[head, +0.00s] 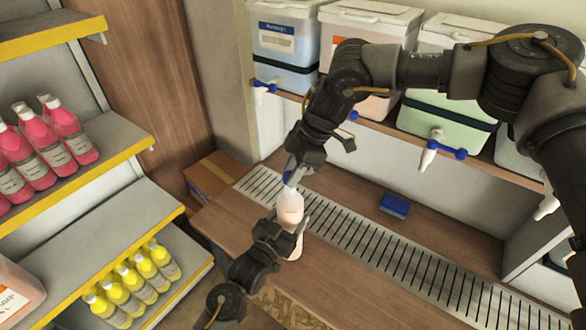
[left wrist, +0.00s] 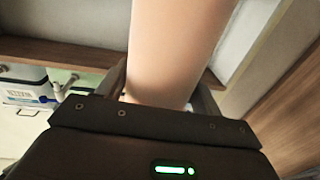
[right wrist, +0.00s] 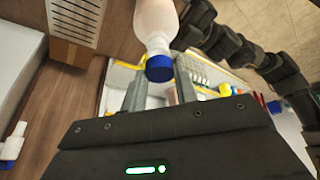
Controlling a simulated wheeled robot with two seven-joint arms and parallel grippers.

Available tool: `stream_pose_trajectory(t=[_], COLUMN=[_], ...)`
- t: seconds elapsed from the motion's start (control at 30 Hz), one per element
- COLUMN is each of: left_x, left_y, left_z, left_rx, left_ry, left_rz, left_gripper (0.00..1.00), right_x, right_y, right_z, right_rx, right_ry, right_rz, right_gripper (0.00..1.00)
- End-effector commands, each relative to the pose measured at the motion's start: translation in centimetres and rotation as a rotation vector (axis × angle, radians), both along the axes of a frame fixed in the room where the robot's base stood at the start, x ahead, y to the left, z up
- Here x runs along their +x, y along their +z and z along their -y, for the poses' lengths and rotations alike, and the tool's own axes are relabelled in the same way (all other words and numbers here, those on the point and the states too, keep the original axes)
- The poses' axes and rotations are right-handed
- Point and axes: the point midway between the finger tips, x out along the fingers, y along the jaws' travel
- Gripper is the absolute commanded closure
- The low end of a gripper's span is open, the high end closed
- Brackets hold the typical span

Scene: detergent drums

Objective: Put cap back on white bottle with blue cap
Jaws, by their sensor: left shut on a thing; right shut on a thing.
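The white bottle (head: 290,209), pinkish from its contents, stands upright over the counter's front part. My left gripper (head: 288,222) is shut on its body; in the left wrist view the bottle (left wrist: 175,45) fills the space between the fingers. The blue cap (head: 291,180) is at the bottle's top. My right gripper (head: 292,174) is shut on the cap from above. In the right wrist view the cap (right wrist: 159,69) sits in line with the neck of the bottle (right wrist: 155,22), between the fingers (right wrist: 158,80). I cannot tell whether it is screwed tight.
A metal drain grate (head: 365,245) runs along the wooden counter (head: 335,270). A blue sponge (head: 395,206) lies behind it. Drums with blue-handled taps (head: 437,146) stand on the shelf above. Shelves at left hold pink bottles (head: 70,138) and yellow-capped bottles (head: 125,285).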

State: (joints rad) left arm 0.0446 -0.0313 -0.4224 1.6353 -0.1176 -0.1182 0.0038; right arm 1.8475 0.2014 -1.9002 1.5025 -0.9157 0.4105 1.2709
Motion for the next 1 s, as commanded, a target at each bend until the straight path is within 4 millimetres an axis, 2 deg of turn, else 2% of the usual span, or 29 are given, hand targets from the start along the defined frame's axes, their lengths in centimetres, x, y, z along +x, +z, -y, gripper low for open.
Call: stream_pose_trajectory(t=[0.27, 1.0], left_x=[0.0, 0.0], left_y=[0.0, 0.0], left_z=[0.0, 0.0], left_rx=[0.001, 0.001], left_ry=[0.0, 0.0], left_rz=[-0.001, -0.001], left_gripper=[0.75, 0.75], right_x=[0.0, 0.0], right_y=[-1.5, -1.8], right_z=[0.0, 0.0], right_rx=[0.001, 0.0], right_ry=[-0.001, -0.001], right_rz=[-0.001, 0.0], right_gripper=[0.94, 0.94])
